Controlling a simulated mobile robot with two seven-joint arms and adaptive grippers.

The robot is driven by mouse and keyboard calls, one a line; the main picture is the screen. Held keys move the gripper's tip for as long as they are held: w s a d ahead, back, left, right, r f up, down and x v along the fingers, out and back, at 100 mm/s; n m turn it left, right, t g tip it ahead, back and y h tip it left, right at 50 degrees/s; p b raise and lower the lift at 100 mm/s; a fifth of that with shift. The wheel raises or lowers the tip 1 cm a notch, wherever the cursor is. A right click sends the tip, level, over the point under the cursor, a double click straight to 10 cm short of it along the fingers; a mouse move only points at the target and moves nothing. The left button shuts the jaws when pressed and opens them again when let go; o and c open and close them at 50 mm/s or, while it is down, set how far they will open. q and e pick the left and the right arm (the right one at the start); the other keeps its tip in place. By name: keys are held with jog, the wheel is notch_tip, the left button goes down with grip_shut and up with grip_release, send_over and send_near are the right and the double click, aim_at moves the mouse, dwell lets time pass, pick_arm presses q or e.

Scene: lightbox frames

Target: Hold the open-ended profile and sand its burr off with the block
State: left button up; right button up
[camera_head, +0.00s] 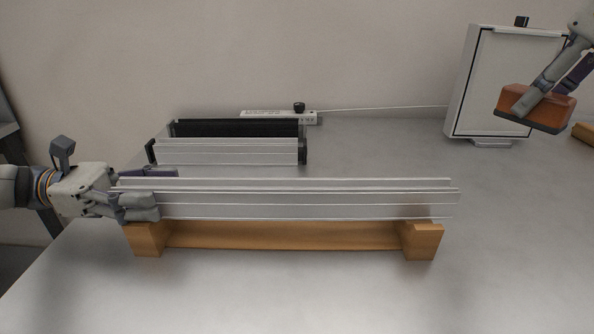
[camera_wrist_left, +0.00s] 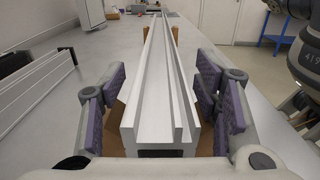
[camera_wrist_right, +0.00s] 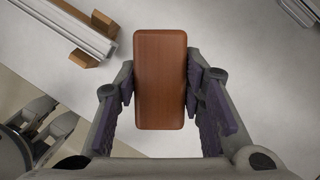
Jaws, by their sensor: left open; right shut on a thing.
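The open-ended profile (camera_head: 300,203) is a long silver grooved bar lying level across a wooden cradle (camera_head: 285,236). My left gripper (camera_head: 160,189) is at its left end. In the left wrist view the gripper's open fingers (camera_wrist_left: 164,95) stand on either side of the profile (camera_wrist_left: 155,100), with gaps at both sides. My right gripper (camera_wrist_right: 160,92) is shut on the sanding block (camera_head: 528,102), a red-brown block with a dark underside, held in the air at the upper right. The burr is too small to make out clearly at the profile's right end.
Behind the profile lie shorter silver and black frame pieces (camera_head: 228,152). A white power strip (camera_head: 280,117) with a cable is against the wall. A white-framed panel (camera_head: 507,85) stands behind the block. The table (camera_head: 500,240) right of the cradle is clear.

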pick_arm(q)
jog(key=shift+d, duration=0.5)
grip_shut()
